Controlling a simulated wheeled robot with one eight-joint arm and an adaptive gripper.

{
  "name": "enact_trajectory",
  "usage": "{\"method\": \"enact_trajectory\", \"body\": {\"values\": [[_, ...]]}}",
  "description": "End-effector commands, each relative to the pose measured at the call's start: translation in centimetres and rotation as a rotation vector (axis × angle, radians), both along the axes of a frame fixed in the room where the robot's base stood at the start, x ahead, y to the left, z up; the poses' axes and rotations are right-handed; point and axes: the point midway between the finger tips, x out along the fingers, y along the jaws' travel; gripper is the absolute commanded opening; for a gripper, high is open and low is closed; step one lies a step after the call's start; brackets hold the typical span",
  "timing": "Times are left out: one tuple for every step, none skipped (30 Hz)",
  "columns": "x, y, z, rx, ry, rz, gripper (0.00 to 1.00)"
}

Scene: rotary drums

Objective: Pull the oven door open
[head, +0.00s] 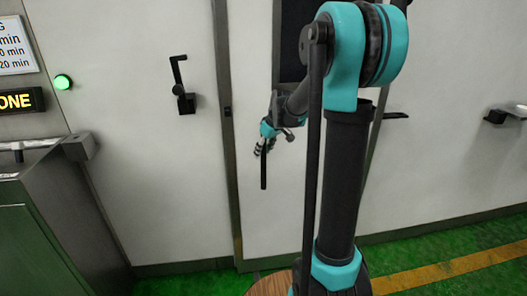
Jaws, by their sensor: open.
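A white door panel (285,215) with a dark window (293,40) stands behind my arm and looks like the oven door. A dark vertical bar (263,174), apparently its handle, shows in front of the panel's left part. My gripper (259,151) is open, small in the view, at the upper end of the visible bar. I cannot tell whether its fingers are around the bar or only beside it. My arm hides much of the door's right side. The door looks shut against the dark frame strip (230,180) on its left.
The white panel on the left carries a black lever (181,85). A green-grey machine (40,245), a lit green lamp (63,82) and a yellow-lettered sign (17,101) are at far left. Green floor (490,250) with a yellow stripe is open at lower right.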

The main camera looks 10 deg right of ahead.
Motion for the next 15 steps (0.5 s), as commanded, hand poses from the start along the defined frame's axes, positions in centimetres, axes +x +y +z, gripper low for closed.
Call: {"method": "enact_trajectory", "body": {"values": [[0.0, 0.0, 0.01, 0.0, 0.0, 0.0, 0.43], [0.0, 0.0, 0.01, 0.0, 0.0, 0.0, 0.41], [-0.01, -0.01, 0.01, 0.0, 0.0, 0.0, 0.36], [-0.01, 0.0, 0.02, 0.0, 0.0, 0.0, 0.33], [-0.01, 0.0, 0.02, 0.0, 0.0, 0.0, 0.29], [-0.01, -0.01, 0.01, 0.0, 0.0, 0.0, 0.24], [-0.01, -0.01, 0.01, 0.0, 0.0, 0.0, 0.2], [-0.02, -0.01, 0.02, 0.0, 0.0, 0.0, 0.17], [-0.02, -0.01, 0.02, 0.0, 0.0, 0.0, 0.12], [-0.01, -0.02, 0.02, 0.0, 0.0, 0.0, 0.08], [-0.01, -0.02, 0.02, 0.0, 0.0, 0.0, 0.04], [-0.01, -0.02, 0.02, 0.0, 0.0, 0.0, 0.0], [-0.01, -0.02, 0.02, 0.0, 0.0, 0.0, 0.0], [-0.01, -0.02, 0.02, 0.0, 0.0, 0.0, 0.0], [-0.01, -0.02, 0.02, 0.0, 0.0, 0.0, 0.0]]}}
